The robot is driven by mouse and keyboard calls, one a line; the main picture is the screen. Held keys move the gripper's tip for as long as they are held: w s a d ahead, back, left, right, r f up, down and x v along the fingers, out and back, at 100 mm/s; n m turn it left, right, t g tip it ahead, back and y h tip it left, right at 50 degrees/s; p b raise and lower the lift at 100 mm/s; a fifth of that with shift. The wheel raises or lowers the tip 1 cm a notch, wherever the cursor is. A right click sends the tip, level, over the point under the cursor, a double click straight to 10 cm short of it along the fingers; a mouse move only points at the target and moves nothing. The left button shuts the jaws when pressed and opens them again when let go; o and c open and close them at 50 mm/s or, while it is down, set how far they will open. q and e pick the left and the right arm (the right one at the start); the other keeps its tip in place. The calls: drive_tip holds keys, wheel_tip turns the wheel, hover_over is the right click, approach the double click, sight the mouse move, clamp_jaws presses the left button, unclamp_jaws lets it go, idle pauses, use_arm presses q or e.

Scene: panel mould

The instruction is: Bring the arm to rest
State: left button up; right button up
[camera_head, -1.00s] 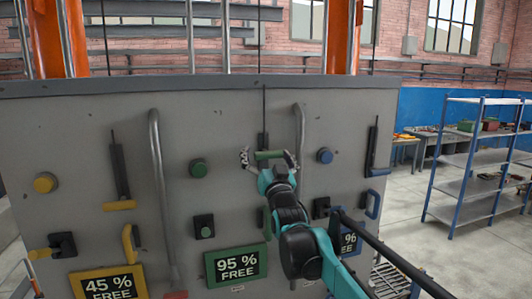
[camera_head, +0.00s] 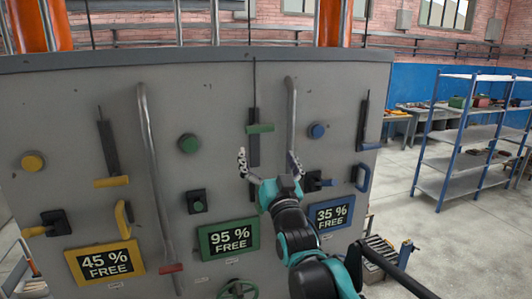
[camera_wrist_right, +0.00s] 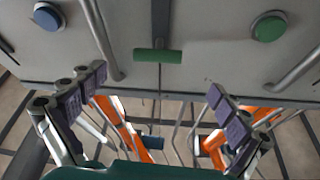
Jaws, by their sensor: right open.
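My right gripper (camera_head: 268,162) is open and empty in the head view, its two fingers spread just below a green slider handle (camera_head: 260,128) on the grey panel (camera_head: 225,95). The right wrist view shows the same open gripper (camera_wrist_right: 157,86), with the green handle (camera_wrist_right: 158,56) beyond the fingertips and clear of them. My right arm (camera_head: 295,230) reaches up from the lower right. My left gripper is not in view.
The panel carries yellow, green and blue knobs, levers and percentage signs, such as the green-framed 95 % sign (camera_head: 229,239). Grey vertical bars (camera_head: 291,115) stand out from it. A blue shelf rack (camera_head: 460,135) stands right, with open floor before it.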

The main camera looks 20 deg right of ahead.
drive_tip(key=s+f+n+g+b, duration=0.1)
drive_tip(key=s+f+g+b, duration=0.4)
drive_tip(key=f, duration=1.9)
drive_tip(key=s+a+f+n+g+b, duration=0.1)
drive_tip(key=s+f+g+b, duration=0.4)
drive_tip(key=s+f+b, duration=0.7)
drive_tip(key=s+a+f+n+g+y+b, duration=0.1)
drive_tip(key=s+f+g+b, duration=0.4)
drive_tip(key=f, duration=3)
drive_tip(key=s+b, duration=0.4)
drive_tip(key=b, duration=0.7)
drive_tip(key=shift+s+f, duration=0.2)
drive_tip(key=shift+f, duration=0.15)
